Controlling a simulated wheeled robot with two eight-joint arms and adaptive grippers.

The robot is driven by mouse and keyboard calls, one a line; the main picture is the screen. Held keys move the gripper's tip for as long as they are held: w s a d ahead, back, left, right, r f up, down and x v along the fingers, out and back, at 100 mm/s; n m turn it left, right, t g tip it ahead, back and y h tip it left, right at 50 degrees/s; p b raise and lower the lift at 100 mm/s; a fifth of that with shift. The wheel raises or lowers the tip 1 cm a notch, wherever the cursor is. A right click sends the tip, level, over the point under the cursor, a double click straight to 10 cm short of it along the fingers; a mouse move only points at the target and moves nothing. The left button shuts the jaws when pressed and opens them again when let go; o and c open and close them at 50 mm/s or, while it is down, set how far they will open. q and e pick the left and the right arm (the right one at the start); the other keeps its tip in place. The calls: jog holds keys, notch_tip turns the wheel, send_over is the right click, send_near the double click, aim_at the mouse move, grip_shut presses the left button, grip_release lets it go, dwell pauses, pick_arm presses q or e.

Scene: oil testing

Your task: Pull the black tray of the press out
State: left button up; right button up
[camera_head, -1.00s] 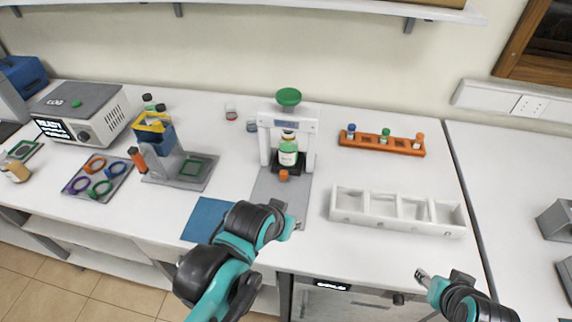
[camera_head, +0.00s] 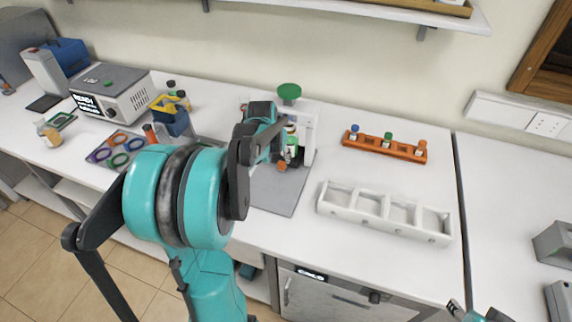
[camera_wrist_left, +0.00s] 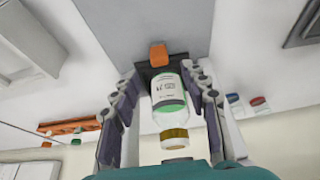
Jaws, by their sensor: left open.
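The press is a white frame (camera_head: 309,125) with a green knob (camera_head: 289,91) on top, partly hidden behind my left arm. Its black tray (camera_wrist_left: 147,73) shows in the left wrist view as a dark plate under the bottle, with an orange handle (camera_wrist_left: 158,55), which also shows in the head view (camera_head: 282,166). A bottle (camera_wrist_left: 168,92) with green contents and a gold cap stands on the tray. My left gripper (camera_wrist_left: 162,72) is open, its fingers on either side of the bottle in the wrist view; I see no clear contact. My right gripper (camera_head: 456,308) is at the lower right edge, mostly out of view.
A grey mat (camera_head: 283,196) lies in front of the press. A white compartment rack (camera_head: 380,219) and an orange vial holder (camera_head: 376,147) are to the right. A blue and yellow device (camera_head: 172,118) and coloured rings (camera_head: 117,140) are to the left.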

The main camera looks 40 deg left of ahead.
aim_at(281, 163)
pick_arm(q)
jog(key=b+x, duration=0.2)
jog(key=x, duration=0.4)
jog(key=shift+w+f, duration=0.15)
jog(key=shift+f, duration=0.15)
jog(key=shift+c, duration=0.3)
grip_shut()
